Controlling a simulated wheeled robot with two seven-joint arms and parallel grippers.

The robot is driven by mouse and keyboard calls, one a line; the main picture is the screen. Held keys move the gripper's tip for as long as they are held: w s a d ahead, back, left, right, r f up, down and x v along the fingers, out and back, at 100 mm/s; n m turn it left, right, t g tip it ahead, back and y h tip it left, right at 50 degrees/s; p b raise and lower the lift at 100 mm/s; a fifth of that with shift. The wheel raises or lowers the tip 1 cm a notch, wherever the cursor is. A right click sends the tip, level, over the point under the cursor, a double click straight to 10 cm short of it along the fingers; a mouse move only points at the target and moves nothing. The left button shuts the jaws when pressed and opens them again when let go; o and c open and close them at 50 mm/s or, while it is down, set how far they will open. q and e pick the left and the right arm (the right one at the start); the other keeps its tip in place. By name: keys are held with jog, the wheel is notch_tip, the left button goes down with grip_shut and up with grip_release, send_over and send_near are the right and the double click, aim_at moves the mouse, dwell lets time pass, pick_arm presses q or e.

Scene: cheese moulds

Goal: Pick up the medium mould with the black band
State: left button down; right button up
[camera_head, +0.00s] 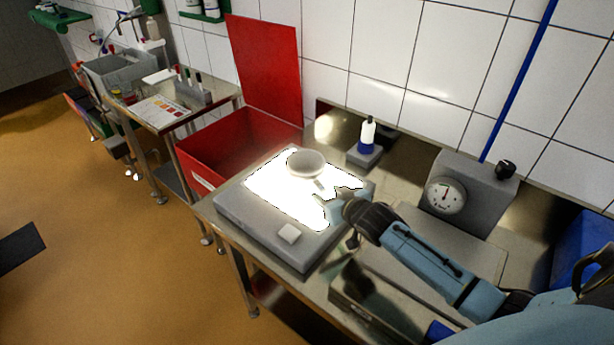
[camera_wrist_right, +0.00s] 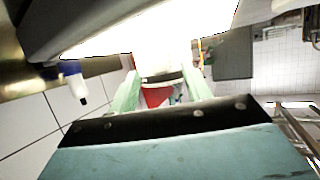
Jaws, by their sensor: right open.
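A round, off-white mould (camera_head: 305,163) stands on a brightly glowing plate, with its open top up. No black band can be made out on it in the head view. My right gripper (camera_head: 333,197) is open, low over the plate, on the near right side of the mould and apart from it. In the right wrist view my gripper (camera_wrist_right: 162,82) has its two pale green fingers spread, and a pale, washed-out shape (camera_wrist_right: 153,55) that looks like the mould shows beyond and between them. My left gripper does not show.
A red bin (camera_head: 215,150) with raised lid stands left. A blue-based bottle (camera_head: 367,135) stands behind; a dial gauge box (camera_head: 467,195) stands right.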

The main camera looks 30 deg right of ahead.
aim_at(322, 188)
jog(key=x, duration=0.3)
jog(key=shift+w+r, duration=0.15)
jog(key=shift+w, duration=0.6)
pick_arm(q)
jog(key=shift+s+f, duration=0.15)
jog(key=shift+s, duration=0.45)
pick_arm(e)
grip_shut()
